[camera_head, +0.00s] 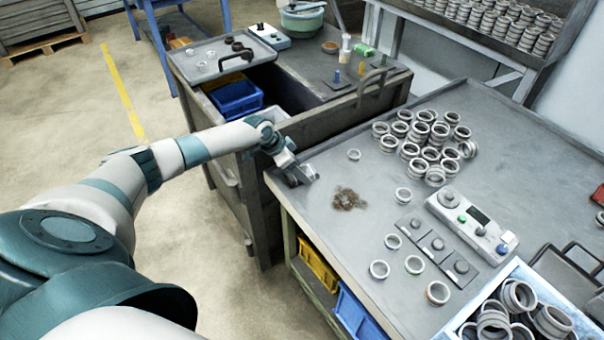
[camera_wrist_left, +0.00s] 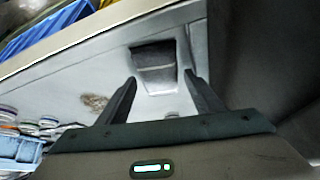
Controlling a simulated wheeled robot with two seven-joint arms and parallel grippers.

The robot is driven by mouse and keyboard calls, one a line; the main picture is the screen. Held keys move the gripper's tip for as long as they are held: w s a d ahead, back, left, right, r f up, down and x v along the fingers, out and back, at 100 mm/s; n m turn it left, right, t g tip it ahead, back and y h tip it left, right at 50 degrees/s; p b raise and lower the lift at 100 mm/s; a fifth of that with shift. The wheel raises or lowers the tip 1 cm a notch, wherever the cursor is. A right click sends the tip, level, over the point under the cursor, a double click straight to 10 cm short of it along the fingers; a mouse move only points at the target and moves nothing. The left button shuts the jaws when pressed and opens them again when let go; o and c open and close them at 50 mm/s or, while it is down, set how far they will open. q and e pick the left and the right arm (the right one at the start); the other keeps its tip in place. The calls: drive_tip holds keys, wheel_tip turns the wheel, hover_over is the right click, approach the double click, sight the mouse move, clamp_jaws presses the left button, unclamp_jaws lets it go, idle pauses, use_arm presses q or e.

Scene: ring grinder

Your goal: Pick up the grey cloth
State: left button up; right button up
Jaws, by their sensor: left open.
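A dark grey folded piece, which looks like the grey cloth (camera_wrist_left: 154,56), lies near the edge of the grey table, in the upper middle of the left wrist view. My left gripper (camera_wrist_left: 160,77) is open, with one finger to each side of the near end of the piece. I cannot tell how far above the table the fingertips are. In the head view my left gripper (camera_head: 298,174) is low at the table's left corner and largely hides the cloth there. My right gripper is in neither view.
A brown tangle of shavings (camera_head: 348,199) lies right of the gripper on the grey table (camera_head: 330,240). Several metal rings (camera_head: 425,140) are heaped farther back. A control box (camera_head: 470,222) stands at the right. A dark workbench (camera_head: 330,115) with blue bins adjoins behind.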

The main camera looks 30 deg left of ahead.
use_arm(q)
drive_tip(key=shift+f, duration=0.25)
idle(0.7)
drive_tip(key=c, duration=0.8)
